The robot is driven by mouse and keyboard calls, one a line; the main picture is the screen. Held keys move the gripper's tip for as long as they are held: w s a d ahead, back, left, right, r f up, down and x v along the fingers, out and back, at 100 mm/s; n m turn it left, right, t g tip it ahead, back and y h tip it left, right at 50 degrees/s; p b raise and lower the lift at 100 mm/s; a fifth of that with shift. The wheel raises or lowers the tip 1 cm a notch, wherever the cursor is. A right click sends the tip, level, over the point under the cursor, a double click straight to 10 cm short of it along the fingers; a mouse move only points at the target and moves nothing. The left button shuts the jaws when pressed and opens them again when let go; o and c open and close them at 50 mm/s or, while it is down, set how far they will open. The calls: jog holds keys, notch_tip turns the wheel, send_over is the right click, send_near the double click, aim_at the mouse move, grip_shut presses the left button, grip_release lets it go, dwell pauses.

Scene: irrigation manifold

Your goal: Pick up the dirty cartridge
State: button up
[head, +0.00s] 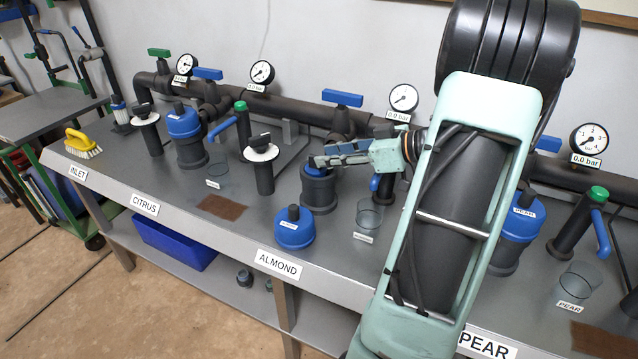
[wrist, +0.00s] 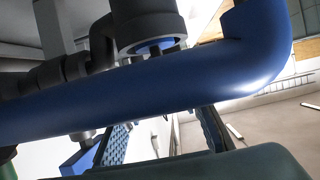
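My gripper (head: 322,160) reaches left from my arm, over the top of the dark ALMOND filter housing (head: 319,192). Some blue shows at the housing's top, partly hidden by the fingers. A blue cap with a black knob (head: 294,230) sits on the bench in front of this housing. I cannot make out a dirty cartridge; the housing's inside is hidden. In the wrist view my gripper (wrist: 162,140) has its two fingers apart, with no object visible between them. A thick blue bar (wrist: 150,98) crosses that view in front of the fingers.
A clear cup (head: 369,216) stands right of the housing. A black post with a white disc (head: 262,155) stands left. Black pipework with gauges and a blue valve handle (head: 342,97) runs behind. A brown mat (head: 222,207) and a yellow brush (head: 82,143) lie left.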

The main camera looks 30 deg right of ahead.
jog(key=shift+x, duration=1.45)
jog(key=shift+r, duration=0.1)
jog(key=shift+c, duration=0.7)
grip_shut()
